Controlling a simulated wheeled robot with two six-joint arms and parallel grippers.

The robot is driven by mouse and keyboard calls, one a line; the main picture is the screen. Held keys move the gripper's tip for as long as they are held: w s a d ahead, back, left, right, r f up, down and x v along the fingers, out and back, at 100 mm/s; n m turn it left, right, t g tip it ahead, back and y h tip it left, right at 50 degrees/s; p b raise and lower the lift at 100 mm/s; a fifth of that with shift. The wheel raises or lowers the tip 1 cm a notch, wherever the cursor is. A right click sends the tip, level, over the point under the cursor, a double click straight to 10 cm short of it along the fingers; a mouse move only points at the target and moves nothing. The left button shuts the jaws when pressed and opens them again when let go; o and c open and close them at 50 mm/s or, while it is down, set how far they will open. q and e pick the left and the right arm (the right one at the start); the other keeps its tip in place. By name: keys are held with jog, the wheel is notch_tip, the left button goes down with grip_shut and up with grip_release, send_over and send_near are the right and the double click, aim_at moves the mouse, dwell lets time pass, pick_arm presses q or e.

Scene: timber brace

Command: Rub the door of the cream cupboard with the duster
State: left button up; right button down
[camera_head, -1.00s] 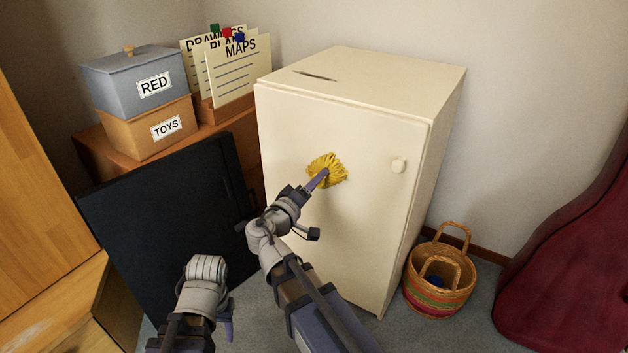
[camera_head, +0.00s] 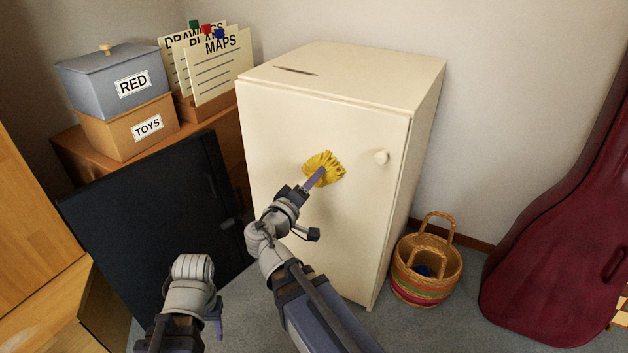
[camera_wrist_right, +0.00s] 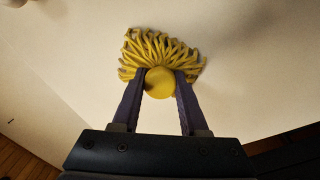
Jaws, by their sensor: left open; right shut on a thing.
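The cream cupboard (camera_head: 340,72) stands in the middle of the head view, its door (camera_head: 275,130) shut and with a round knob (camera_head: 381,157) at the right. The duster (camera_head: 325,167) has a yellow stringy head, which lies against the door left of the knob. In the right wrist view the duster (camera_wrist_right: 160,55) fans out against the cream surface. My right gripper (camera_wrist_right: 160,85) is shut on the duster, with its fingers on either side of the round yellow end; it also shows in the head view (camera_head: 314,178). My left gripper (camera_head: 218,328) is open, low and away from the cupboard.
A dark panel (camera_head: 140,230) leans left of the cupboard, before a wooden unit with boxes (camera_head: 112,85) and a card holder (camera_head: 215,75). A woven basket (camera_head: 427,270) and a dark red case (camera_head: 555,240) stand on the floor at the right.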

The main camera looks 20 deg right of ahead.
aim_at(306, 169)
jog(key=shift+w+a, duration=0.6)
jog(key=shift+w, duration=0.2)
jog(key=shift+w+a, duration=0.55)
jog(key=shift+w, duration=0.2)
jog(key=shift+w+a, duration=1.2)
jog(key=shift+w, duration=0.1)
jog(key=shift+w, duration=0.1)
jog(key=shift+w+a, duration=0.65)
jog(key=shift+w, duration=0.25)
jog(key=shift+w+a, duration=0.6)
jog(key=shift+w, duration=0.3)
jog(key=shift+w+a, duration=1)
jog(key=shift+w, duration=0.1)
jog(key=shift+s, duration=0.1)
